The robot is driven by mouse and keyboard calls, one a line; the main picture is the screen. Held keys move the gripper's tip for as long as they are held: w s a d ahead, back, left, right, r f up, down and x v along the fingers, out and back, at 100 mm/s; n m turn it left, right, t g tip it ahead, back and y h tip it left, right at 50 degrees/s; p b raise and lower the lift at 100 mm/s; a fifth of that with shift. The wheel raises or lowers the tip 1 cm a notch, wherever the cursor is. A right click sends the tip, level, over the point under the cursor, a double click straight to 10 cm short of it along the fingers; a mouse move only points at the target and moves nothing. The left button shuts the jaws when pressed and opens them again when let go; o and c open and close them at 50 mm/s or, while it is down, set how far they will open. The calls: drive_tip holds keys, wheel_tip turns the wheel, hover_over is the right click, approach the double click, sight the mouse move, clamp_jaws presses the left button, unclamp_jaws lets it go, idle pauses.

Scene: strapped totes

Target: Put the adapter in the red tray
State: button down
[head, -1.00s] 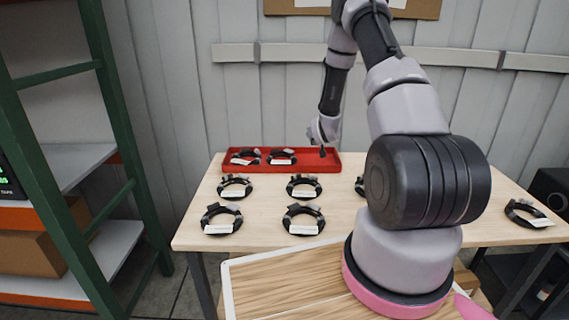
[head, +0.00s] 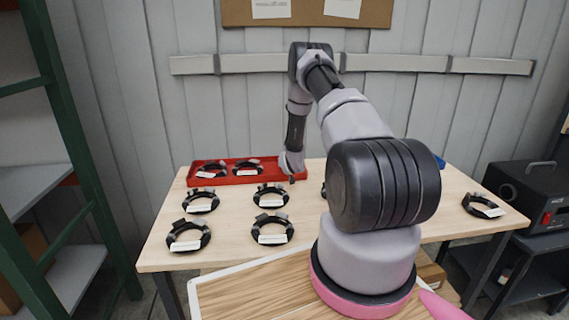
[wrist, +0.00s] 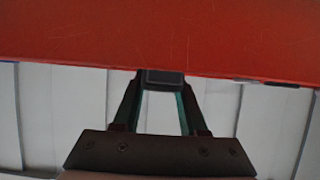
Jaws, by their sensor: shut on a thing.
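The red tray (head: 277,176) lies at the back left of the table, with two black coiled rings with white tags in its left half, one (head: 212,169) and another (head: 247,167). My gripper (head: 292,178) is at the tray's right end, pointing down. In the wrist view its fingers (wrist: 162,88) close on a small dark grey block, the adapter (wrist: 162,77). Only a bit of the adapter shows; the fingers hide the rest. The red tray surface (wrist: 160,35) fills the top of the wrist view behind it. I cannot tell whether the adapter touches the tray.
Several more tagged black rings lie on the wooden table (head: 225,225), in front of the tray, and one ring (head: 482,207) lies far right. One ring is mostly hidden behind my arm. A black machine (head: 530,190) stands right; a green-framed shelf (head: 75,160) stands left.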

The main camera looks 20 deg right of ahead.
drive_tip(key=shift+f, duration=0.3)
drive_tip(key=shift+f, duration=0.35)
drive_tip(key=shift+c, duration=2.2)
unclamp_jaws()
